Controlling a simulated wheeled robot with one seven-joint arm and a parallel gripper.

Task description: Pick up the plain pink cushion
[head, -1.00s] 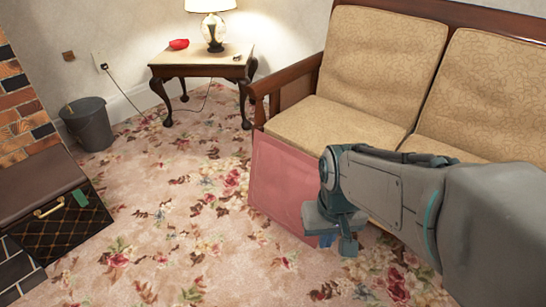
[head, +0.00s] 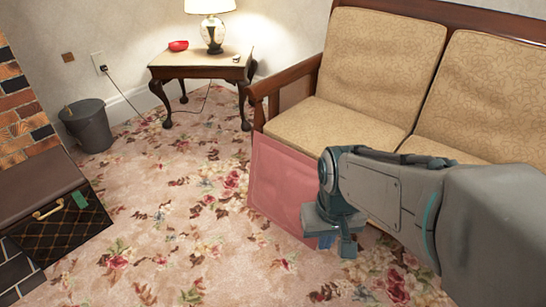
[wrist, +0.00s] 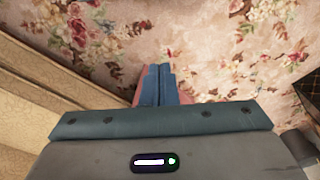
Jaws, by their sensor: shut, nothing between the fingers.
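The plain pink cushion (head: 277,186) stands on edge on the carpet, leaning against the front of the sofa at its left end. My arm hides its right part in the head view. My gripper (head: 337,243) points down at the cushion's lower right and overlaps it in the picture. In the wrist view the two blue fingers (wrist: 157,86) are together with nothing between them. Slivers of the pink cushion (wrist: 139,88) show beyond and beside the fingers. Whether the fingers touch it I cannot tell.
The tan sofa (head: 377,58) with a wooden arm stands behind the cushion. A side table (head: 200,68) with a lamp and a red object is at the back. A grey bin (head: 88,126) and a dark case (head: 58,228) are at left. The flowered carpet between is clear.

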